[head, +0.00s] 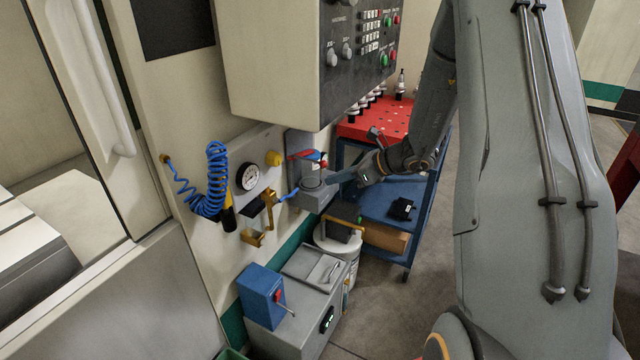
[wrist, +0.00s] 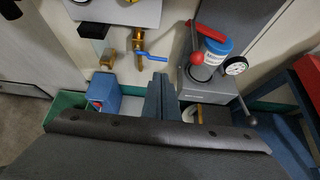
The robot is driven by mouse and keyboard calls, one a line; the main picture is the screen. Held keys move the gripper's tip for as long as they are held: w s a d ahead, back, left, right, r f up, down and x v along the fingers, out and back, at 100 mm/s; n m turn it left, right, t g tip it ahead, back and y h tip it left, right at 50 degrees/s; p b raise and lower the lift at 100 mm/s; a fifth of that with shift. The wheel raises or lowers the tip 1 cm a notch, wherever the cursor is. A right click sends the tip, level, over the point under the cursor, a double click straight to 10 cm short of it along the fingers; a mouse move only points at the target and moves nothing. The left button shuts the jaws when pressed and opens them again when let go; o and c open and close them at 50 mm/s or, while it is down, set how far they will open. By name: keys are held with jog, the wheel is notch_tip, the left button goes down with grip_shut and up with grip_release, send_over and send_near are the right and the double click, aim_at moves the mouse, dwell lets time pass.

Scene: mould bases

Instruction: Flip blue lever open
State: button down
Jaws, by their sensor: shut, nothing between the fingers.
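The blue lever (head: 289,194) sits on a brass valve (head: 269,207) on the machine's side panel. In the wrist view the lever (wrist: 152,56) points to the right from the brass valve (wrist: 138,42), its far end bent slightly. My gripper (head: 332,180) is shut and empty, to the right of the lever in the head view. In the wrist view the shut fingertips (wrist: 160,76) lie just below the lever's free end in the picture. I see no clear contact between them.
A grey device with a red handle (head: 302,154) stands close beside my gripper. A coiled blue hose (head: 210,185) and a gauge (head: 247,177) are left of the valve. Below are a blue box (head: 260,296) and a grey cabinet (head: 300,318). A blue cart (head: 385,222) stands right.

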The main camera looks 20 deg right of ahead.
aim_at(295, 191)
jog(key=p+x, duration=0.2)
jog(key=x, duration=1.1)
jog(key=shift+a, duration=0.1)
jog(key=shift+f, duration=0.1)
